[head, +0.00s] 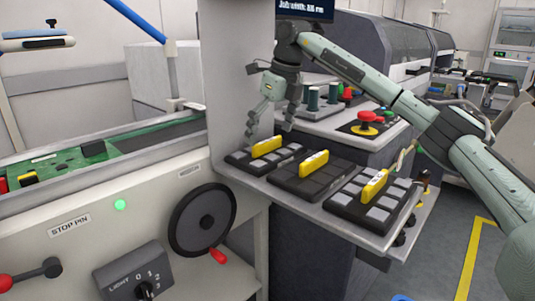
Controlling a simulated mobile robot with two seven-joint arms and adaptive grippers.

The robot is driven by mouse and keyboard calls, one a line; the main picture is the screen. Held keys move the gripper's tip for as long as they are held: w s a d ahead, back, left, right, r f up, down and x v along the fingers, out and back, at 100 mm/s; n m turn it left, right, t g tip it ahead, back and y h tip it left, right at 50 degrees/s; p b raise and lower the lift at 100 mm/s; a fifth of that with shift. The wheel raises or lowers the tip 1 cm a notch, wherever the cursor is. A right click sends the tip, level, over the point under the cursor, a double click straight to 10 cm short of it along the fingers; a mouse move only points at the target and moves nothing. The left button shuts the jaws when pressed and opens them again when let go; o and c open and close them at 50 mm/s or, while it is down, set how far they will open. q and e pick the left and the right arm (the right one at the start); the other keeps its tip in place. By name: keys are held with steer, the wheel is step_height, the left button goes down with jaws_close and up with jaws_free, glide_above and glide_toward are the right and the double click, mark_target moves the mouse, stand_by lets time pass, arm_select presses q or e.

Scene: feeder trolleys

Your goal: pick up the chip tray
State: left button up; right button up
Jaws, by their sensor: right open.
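Three dark trays with upright yellow handles stand in a row on a grey shelf. The left tray (238,158) and the right tray (378,213) hold light grey square pieces. The middle tray (305,186) shows dark square cells. I cannot tell by a readable label which is the chip tray. My right gripper (270,127) points down with its fingers apart and nothing between them. It hangs above and just behind the left tray's yellow handle (266,146), apart from it as far as I can see. My left gripper is not in view.
The shelf (335,221) has a narrow free front edge. Behind the trays are a red mushroom button (367,116) and dark green spools (314,98). A machine panel with a black handwheel (203,221) stands at left. A grey upright panel (226,70) is close beside my gripper.

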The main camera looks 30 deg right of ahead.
steer(key=shift+w+f, duration=0.15)
steer(key=shift+f, duration=0.45)
steer(key=shift+c, duration=0.5)
steer(key=shift+r, duration=0.1)
steer(key=c, duration=1.1)
